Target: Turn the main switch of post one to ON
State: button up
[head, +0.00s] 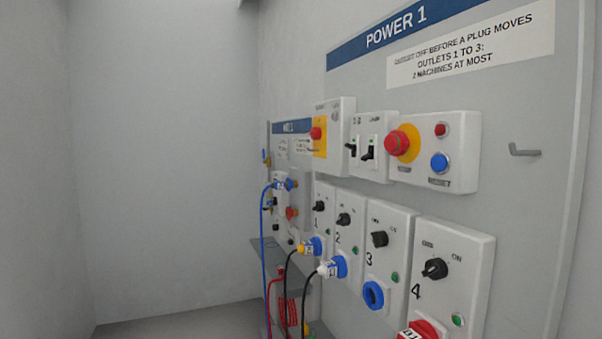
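The panel headed POWER 1 (455,85) stands on the right in the head view, seen at a slant. At its upper left is a pale box with a yellow plate and a red rotary knob (317,133), which looks like the main switch. The lettering on that box is too small to read, and I cannot tell which position the knob is in. My gripper is not in view.
Right of the knob are a box with two black levers (367,153), a red mushroom button (397,143) and a blue button (439,163). Below are numbered outlets with black rotary switches (434,269), plugs and hanging cables. A hook (525,150) juts out. Floor at left (175,325) is clear.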

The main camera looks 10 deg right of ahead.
aim_at(315, 133)
jog(key=i+j, duration=0.3)
jog(key=i, duration=0.2)
jog(key=i+j+u, duration=0.1)
jog(key=i+j, duration=0.2)
jog(key=i, duration=0.2)
jog(key=i+j, duration=0.25)
jog(key=i, duration=0.2)
jog(key=j+u, duration=0.05)
